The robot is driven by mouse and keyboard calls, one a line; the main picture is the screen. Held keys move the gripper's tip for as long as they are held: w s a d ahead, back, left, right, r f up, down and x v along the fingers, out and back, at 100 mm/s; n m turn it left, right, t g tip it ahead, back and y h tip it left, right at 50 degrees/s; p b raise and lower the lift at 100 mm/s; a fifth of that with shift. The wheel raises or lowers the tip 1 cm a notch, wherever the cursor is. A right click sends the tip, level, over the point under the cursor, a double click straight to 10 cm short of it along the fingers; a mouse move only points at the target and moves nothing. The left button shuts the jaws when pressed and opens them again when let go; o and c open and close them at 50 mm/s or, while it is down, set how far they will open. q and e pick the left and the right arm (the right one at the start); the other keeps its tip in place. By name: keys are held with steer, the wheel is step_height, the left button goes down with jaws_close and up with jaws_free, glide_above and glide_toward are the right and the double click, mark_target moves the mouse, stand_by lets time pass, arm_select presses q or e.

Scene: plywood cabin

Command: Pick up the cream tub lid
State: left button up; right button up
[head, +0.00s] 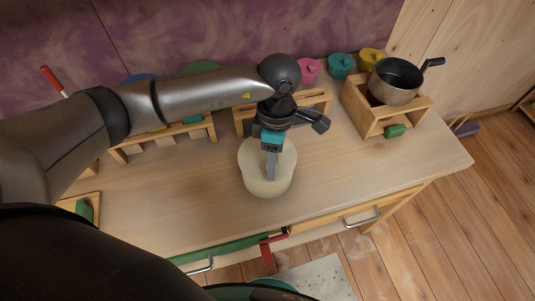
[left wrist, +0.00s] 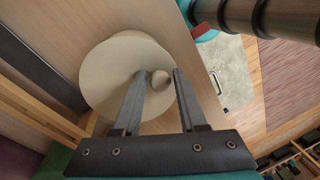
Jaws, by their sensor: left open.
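The cream tub lid (head: 253,155) sits on top of the cream tub (head: 268,187) on the wooden counter in the head view. In the left wrist view the lid (left wrist: 110,75) is a pale round disc with a small round knob (left wrist: 160,79). My left gripper (head: 271,178) points down over the lid and hides part of it in the head view. In the left wrist view its two fingers (left wrist: 162,76) are open, with the knob showing between their tips. I cannot tell whether the fingers touch the knob. My right gripper is not in view.
A wooden box (head: 370,119) with a dark-handled pot (head: 397,84) stands at the right. Pink (head: 309,70), teal (head: 340,65) and yellow (head: 371,57) lidded pots line the back. The counter right of the tub is clear.

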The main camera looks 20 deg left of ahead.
arm_select(q)
jaws_close()
stand_by(0.3)
steer(key=shift+r, duration=0.15)
